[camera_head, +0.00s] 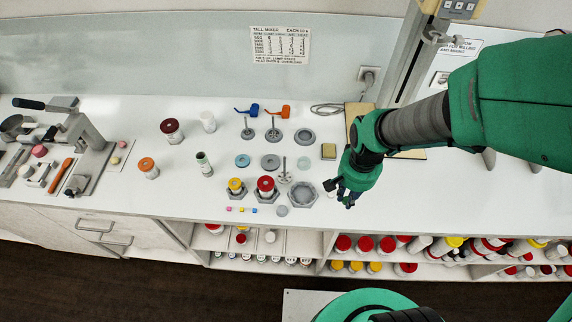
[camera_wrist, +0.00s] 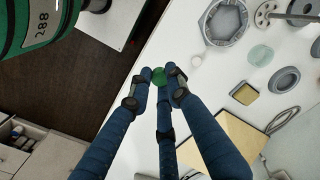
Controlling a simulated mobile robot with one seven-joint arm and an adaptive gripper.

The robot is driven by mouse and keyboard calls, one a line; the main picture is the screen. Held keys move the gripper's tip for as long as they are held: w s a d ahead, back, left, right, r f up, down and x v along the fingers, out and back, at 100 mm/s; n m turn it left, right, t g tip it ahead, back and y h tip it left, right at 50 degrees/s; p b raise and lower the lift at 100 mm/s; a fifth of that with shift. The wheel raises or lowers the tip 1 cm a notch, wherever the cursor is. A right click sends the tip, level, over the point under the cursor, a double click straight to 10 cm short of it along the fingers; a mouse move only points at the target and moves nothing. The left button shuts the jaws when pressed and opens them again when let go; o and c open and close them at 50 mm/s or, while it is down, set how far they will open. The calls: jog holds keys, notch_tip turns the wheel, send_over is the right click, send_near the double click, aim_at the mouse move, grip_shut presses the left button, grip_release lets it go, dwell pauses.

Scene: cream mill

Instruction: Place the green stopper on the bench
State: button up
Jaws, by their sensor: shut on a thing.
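My gripper (camera_head: 347,197) hangs at the front edge of the white bench (camera_head: 400,190), just right of a grey hexagonal dish (camera_head: 303,205). In the wrist view, its dark blue fingers are shut on the small green stopper (camera_wrist: 158,77) at their tips. The fingers cover part of the stopper. The white bench (camera_wrist: 178,40) and its edge show behind it; I cannot tell how high above the bench it is. In the head view I cannot make out the stopper at the fingertips.
Left of my gripper are the hexagonal dish (camera_wrist: 225,20), a pale green disc (camera_head: 304,162), a yellowish block (camera_head: 328,151) and several jars. A tan board (camera_wrist: 225,140) lies behind. The bench front to the right is clear. Open shelves with jars (camera_head: 365,243) are below.

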notch_tip(320, 180, down, 8)
jog(key=shift+w+f, duration=0.1)
jog(key=shift+f, duration=0.1)
dwell(0.5)
jog(key=w, duration=0.5)
jog(key=w+a+f, duration=0.1)
jog(key=w, duration=0.4)
jog(key=w+a, duration=0.1)
jog(key=w, duration=0.5)
jog(key=shift+a+f, duration=0.2)
jog(key=shift+f, duration=0.05)
jog(key=shift+s+f, duration=0.1)
jog(key=shift+f+b, duration=0.4)
jog(key=shift+f, duration=1.25)
jog(key=shift+f, duration=0.2)
jog(key=o, duration=0.7)
jog(key=shift+o, duration=0.2)
jog(key=shift+r, duration=0.2)
